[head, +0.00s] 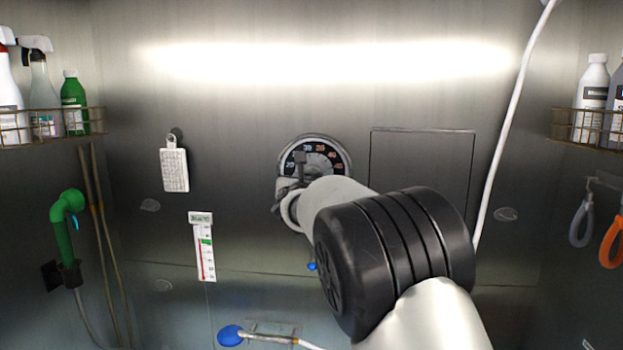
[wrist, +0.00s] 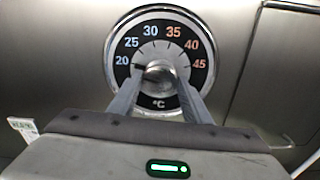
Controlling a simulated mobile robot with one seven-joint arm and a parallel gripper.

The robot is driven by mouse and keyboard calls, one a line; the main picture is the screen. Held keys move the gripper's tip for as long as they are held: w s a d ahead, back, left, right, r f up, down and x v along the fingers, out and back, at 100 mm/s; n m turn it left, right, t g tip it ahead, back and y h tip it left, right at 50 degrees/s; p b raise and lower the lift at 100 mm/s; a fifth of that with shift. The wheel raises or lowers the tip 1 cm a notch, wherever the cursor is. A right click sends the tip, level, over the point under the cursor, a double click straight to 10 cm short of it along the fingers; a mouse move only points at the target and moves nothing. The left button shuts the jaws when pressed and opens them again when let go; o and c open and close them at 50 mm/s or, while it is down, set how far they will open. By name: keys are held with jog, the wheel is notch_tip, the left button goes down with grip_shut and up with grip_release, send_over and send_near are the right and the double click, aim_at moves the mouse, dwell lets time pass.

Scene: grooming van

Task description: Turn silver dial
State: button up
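The silver dial (wrist: 160,73) is a round metal knob at the centre of a black temperature scale (wrist: 203,46) marked 20 to 45 and °C. A dark pointer mark on its inner plate points left, close to 20. The scale also shows on the back wall in the head view (head: 325,144), its lower part hidden by my arm. My gripper (wrist: 160,82) reaches up to the knob, with one finger at its left and one at its right. The fingertips are very close to the knob's sides; I cannot tell whether they touch it. In the head view my wrist hides most of the gripper.
A white brush (head: 174,168) and a thermometer strip (head: 204,247) hang left of the scale. A square panel outline (head: 422,185) lies to its right. A white hose (head: 513,110) hangs farther right. Wire shelves with bottles (head: 72,103) are on both side walls.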

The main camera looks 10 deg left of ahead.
jog(key=c, duration=0.5)
jog(key=shift+c, duration=0.2)
jog(key=shift+f+b, duration=0.1)
jog(key=shift+b, duration=0.3)
jog(key=m+b, duration=1.7)
jog(key=m, duration=0.1)
jog(key=shift+a, duration=0.15)
jog(key=shift+r, duration=0.2)
jog(key=o, duration=1.1)
jog(key=shift+c, duration=0.2)
